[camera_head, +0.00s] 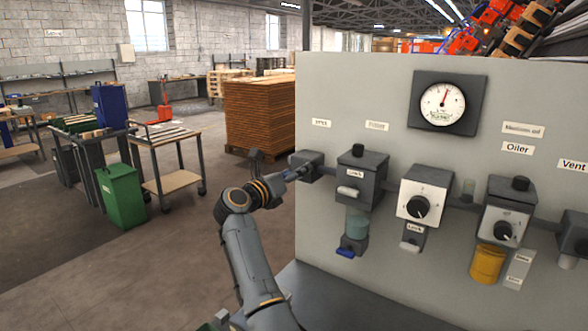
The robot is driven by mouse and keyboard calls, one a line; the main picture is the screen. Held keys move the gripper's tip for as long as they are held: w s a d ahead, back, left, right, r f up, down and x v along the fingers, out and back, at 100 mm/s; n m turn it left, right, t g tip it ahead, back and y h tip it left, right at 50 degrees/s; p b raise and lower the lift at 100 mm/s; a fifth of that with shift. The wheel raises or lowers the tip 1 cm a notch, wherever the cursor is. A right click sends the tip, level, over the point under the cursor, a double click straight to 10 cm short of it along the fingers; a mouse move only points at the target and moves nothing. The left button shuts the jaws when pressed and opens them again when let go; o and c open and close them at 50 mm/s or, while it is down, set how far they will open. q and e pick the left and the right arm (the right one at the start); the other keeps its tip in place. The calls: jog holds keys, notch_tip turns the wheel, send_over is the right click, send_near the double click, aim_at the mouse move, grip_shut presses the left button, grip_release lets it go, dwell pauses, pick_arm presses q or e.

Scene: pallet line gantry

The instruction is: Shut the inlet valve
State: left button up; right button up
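The inlet valve is the dark grey block (310,160) at the left end of the row of units on the grey panel (360,90). A small label (321,123) above it is too small to read surely. A grey-blue piece, perhaps its handle, sticks out to the left of the block. My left gripper (277,182) is at that piece, just left of the block. One dark finger part points up. Whether the fingers touch or grip the piece cannot be told. My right gripper is not in view.
Right of the inlet block stand a filter unit (360,178) with a bowl, a regulator with a black knob (417,207) and an oiler with a yellow bowl (487,264). A gauge (442,103) sits above. A trolley (168,138) and green bin (123,196) stand left; floor between is clear.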

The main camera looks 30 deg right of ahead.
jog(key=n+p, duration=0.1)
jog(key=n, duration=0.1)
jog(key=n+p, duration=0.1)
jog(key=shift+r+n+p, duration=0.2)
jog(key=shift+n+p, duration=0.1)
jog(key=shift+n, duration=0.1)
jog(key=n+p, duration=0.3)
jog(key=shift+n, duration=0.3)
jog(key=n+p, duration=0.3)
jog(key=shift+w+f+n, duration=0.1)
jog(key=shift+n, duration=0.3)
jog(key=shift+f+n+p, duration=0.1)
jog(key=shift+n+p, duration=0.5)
jog(key=shift+p, duration=0.1)
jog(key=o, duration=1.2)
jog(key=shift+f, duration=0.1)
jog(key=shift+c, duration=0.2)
